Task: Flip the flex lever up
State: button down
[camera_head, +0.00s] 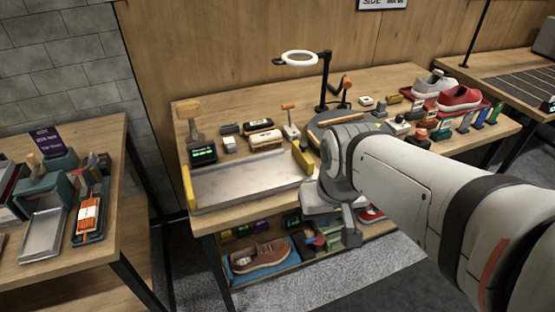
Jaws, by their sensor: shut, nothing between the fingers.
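No part is clearly labelled as the flex lever. One upright lever with an orange top (289,107) stands on a small light base at the back of the wooden workbench (225,223). Another upright post with a wide tan-orange top (189,109) stands behind a device with a green display (203,153) at the left. A small orange handle (346,83) shows beside the lamp post. My gripper (352,234) is shut and empty, pointing down at the bench's front edge, right of the metal tray. It is apart from all these levers. My arm hides part of the bench.
A metal tray (240,187) with yellow end pieces lies at the front left. Brushes (265,139) and a ring lamp (299,58) stand behind it.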

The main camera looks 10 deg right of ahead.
aim_at(311, 240)
jog(key=z, duration=1.15)
jog(key=k, duration=1.05)
jog(key=u, duration=0.85)
jog(key=i, duration=1)
jog(key=u, duration=0.05)
